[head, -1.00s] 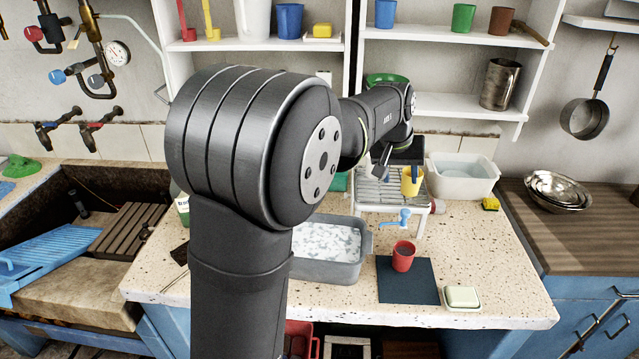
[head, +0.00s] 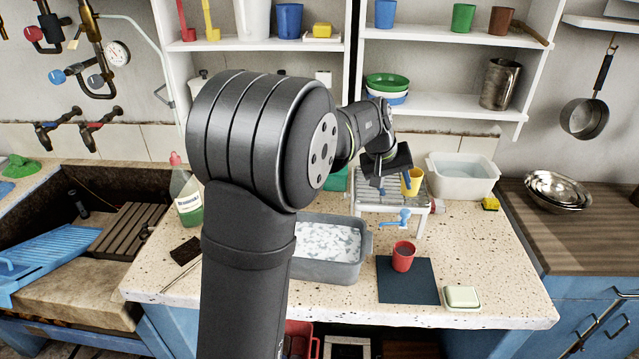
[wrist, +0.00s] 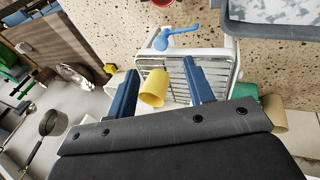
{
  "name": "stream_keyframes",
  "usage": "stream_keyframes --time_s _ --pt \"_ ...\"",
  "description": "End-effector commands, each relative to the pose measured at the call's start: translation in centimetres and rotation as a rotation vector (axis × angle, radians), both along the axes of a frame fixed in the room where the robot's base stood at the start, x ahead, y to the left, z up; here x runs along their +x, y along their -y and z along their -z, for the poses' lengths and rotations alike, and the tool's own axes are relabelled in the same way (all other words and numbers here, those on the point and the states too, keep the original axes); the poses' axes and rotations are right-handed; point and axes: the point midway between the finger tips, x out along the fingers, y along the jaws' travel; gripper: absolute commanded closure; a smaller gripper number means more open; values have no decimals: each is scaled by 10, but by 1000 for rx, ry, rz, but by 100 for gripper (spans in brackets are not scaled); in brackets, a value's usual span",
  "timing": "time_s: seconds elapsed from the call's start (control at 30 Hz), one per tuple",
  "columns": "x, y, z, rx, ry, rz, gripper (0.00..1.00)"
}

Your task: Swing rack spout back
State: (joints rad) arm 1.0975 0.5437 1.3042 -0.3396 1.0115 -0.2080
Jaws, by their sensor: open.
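The rack (head: 366,206) is a white-framed wire drying rack on the speckled counter. Its blue spout (head: 400,218) sticks out at the front edge. In the wrist view the spout (wrist: 177,36) lies beyond the fingertips, apart from them, pointing right. A yellow cup (head: 415,180) stands on the rack; in the wrist view the cup (wrist: 153,88) shows between the fingers, tilted by the view. My gripper (head: 394,189) is open and empty above the rack, left of the cup; in the wrist view its blue fingers (wrist: 159,75) are spread wide.
A grey basin of suds (head: 366,262) stands left of the spout. A red cup (head: 403,258) sits on a dark mat (head: 408,290) in front. A white tub (head: 465,188) is at the right of the rack. Shelves (head: 440,105) rise behind.

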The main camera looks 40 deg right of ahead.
Motion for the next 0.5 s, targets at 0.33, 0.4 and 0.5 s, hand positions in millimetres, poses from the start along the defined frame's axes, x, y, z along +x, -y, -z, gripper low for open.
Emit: stream_keyframes --time_s 0.33,0.4,0.5 --pt "15 -43 -49 -2 21 -23 52" --pt "19 -56 -53 -3 32 -33 52" --pt "24 -75 -57 -2 47 -48 52"
